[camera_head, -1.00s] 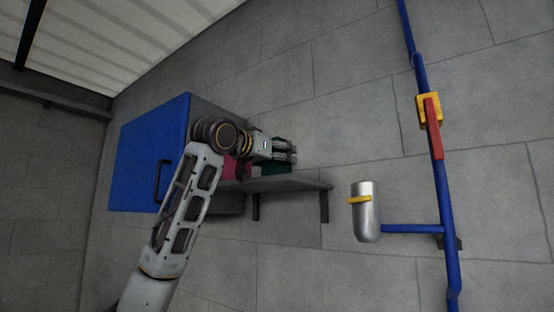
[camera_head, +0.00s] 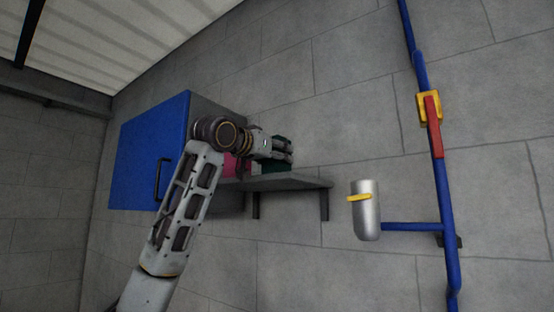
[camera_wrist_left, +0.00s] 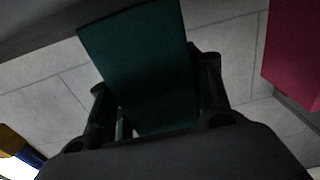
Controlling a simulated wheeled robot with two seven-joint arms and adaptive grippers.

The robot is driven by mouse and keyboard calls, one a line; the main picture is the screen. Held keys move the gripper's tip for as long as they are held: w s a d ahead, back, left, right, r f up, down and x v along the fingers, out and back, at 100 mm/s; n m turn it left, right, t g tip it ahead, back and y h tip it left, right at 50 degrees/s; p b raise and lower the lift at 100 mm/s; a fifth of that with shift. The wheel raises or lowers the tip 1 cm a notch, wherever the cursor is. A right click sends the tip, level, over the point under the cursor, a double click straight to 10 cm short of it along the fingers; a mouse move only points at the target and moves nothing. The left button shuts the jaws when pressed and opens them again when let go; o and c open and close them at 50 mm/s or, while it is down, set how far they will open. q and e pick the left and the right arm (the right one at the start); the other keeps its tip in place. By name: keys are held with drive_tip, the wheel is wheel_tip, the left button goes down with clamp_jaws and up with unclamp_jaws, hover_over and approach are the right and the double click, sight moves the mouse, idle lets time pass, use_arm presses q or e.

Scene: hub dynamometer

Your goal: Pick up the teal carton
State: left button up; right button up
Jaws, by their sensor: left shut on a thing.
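The teal carton (camera_head: 284,139) is at the shelf, partly covered by my left gripper (camera_head: 284,152) in the head view. In the left wrist view the dark teal carton (camera_wrist_left: 145,55) stands tilted between the two fingers of my left gripper (camera_wrist_left: 160,105), which is shut on it. Its lower part shows just above the shelf surface in the head view; I cannot tell whether it touches the shelf. My right gripper is not in view.
A grey wall shelf (camera_head: 300,182) on brackets lies under the carton. A pink-red box (camera_head: 237,166) sits beside it, also in the left wrist view (camera_wrist_left: 292,55). A blue cabinet door (camera_head: 140,150) is at left. A metal cylinder (camera_head: 367,215) and blue pipe (camera_head: 437,180) are at right.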

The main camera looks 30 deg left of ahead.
use_arm(q)
drive_tip(key=shift+r, duration=0.15)
drive_tip(key=shift+r, duration=4.9)
